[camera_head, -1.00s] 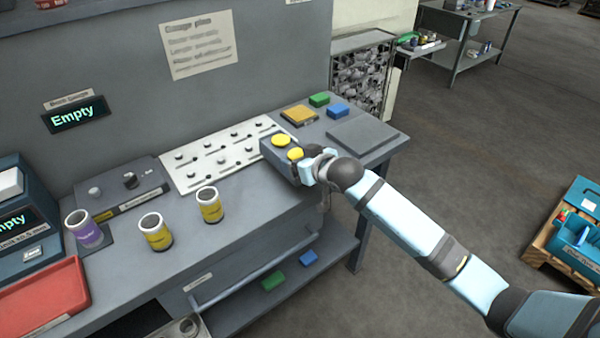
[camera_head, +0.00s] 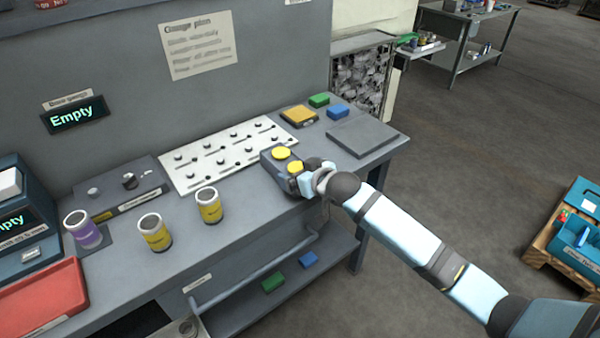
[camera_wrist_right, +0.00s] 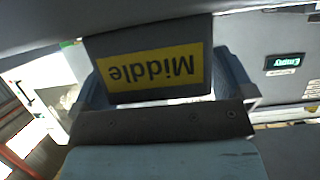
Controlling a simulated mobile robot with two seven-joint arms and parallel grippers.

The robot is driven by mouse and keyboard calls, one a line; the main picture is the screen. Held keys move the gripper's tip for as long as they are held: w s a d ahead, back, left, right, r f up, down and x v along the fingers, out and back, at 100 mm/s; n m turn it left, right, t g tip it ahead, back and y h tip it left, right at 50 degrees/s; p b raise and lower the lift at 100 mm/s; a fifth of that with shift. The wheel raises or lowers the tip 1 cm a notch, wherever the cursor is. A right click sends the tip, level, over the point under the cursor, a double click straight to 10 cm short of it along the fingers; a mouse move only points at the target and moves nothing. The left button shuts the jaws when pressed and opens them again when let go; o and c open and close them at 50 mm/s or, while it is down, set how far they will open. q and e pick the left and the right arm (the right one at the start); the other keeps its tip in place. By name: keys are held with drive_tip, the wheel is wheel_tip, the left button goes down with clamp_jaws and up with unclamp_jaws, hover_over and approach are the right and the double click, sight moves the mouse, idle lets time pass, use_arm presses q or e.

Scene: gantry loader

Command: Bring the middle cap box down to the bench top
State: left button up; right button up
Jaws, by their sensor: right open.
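The middle cap box (camera_head: 269,162) is dark grey with two round yellow caps on top. It is at the bench's front edge, in front of the white panel, and looks set down on the bench top (camera_head: 240,228). My right gripper (camera_head: 297,178) is at its right end, jaws open around it. In the right wrist view the box (camera_wrist_right: 150,98) fills the space between the fingers, its yellow "Middle" label upside down. Any gap between fingers and box is too small to tell. My left gripper is not in view.
Two yellow-labelled cups (camera_head: 208,206) and a purple one (camera_head: 83,229) stand left of the box. Behind are a white knob panel (camera_head: 215,160) and small yellow, green and blue blocks (camera_head: 338,111). A grey plate (camera_head: 362,138) lies right. A rail (camera_head: 255,270) runs below the bench front.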

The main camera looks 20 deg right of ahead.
drive_tip(key=p+v, duration=0.1)
drive_tip(key=v, duration=1)
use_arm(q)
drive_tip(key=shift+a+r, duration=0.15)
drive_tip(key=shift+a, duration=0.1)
use_arm(e)
drive_tip(key=s+a+f+g, duration=0.1)
drive_tip(key=s+a+f, duration=0.1)
drive_tip(key=s+f, duration=0.8)
drive_tip(key=s+a+f+m+g+h, duration=0.1)
drive_tip(key=s+a+f, duration=0.1)
drive_tip(key=s+f, duration=0.8)
drive_tip(key=s, duration=0.4)
drive_tip(key=shift+s+f+m, duration=0.15)
drive_tip(key=shift+f+m, duration=0.15)
drive_tip(key=shift+f, duration=0.05)
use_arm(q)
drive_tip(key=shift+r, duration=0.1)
use_arm(e)
drive_tip(key=shift+r, duration=0.1)
